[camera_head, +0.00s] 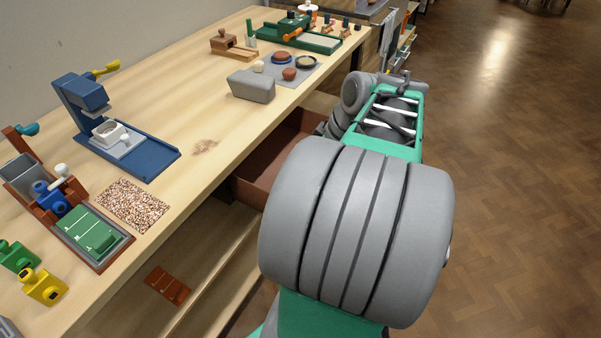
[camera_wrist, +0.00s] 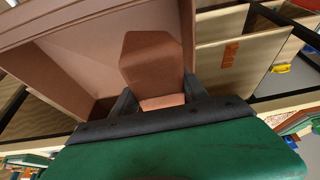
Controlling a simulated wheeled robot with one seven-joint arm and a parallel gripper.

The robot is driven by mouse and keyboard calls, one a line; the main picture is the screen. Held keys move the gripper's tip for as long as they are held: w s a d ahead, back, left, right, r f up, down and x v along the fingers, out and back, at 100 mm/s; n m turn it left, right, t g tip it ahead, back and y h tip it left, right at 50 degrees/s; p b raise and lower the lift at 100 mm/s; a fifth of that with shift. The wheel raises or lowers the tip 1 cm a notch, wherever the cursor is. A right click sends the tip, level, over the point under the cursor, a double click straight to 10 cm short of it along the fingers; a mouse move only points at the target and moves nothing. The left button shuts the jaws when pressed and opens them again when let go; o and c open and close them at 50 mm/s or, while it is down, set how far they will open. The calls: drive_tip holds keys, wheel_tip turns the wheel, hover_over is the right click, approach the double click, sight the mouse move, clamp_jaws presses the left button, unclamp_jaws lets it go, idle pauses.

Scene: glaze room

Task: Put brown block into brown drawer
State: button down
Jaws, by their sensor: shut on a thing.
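The brown block (camera_wrist: 152,62) is between the two dark fingers of my gripper (camera_wrist: 158,100) in the wrist view. My gripper is shut on it. The brown drawer (camera_wrist: 60,58) stands open in the wrist view, its inside behind and to the left of the block. I cannot tell whether the block is inside the drawer or above it. In the head view the open drawer (camera_head: 262,172) sticks out from under the worktop, partly hidden by my arm. The block and fingertips are hidden there.
The wooden worktop (camera_head: 188,128) runs along the left. It holds a blue press (camera_head: 92,105), a grey block (camera_head: 251,86), a speckled mat (camera_head: 132,205) and a green tray (camera_head: 92,234). A lower shelf (camera_head: 205,275) carries a reddish-brown piece (camera_head: 167,285). The floor at right is clear.

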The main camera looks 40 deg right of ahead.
drive_tip(key=w+d+f, duration=0.2)
drive_tip(key=w+f, duration=0.1)
drive_tip(key=w+d+f, duration=0.3)
drive_tip(key=w, duration=0.1)
drive_tip(key=w+d+f, duration=0.3)
drive_tip(key=shift+w, duration=0.25)
drive_tip(key=shift+w+f+b, duration=0.2)
drive_tip(key=shift+f+b, duration=0.15)
drive_tip(key=shift+f, duration=1.35)
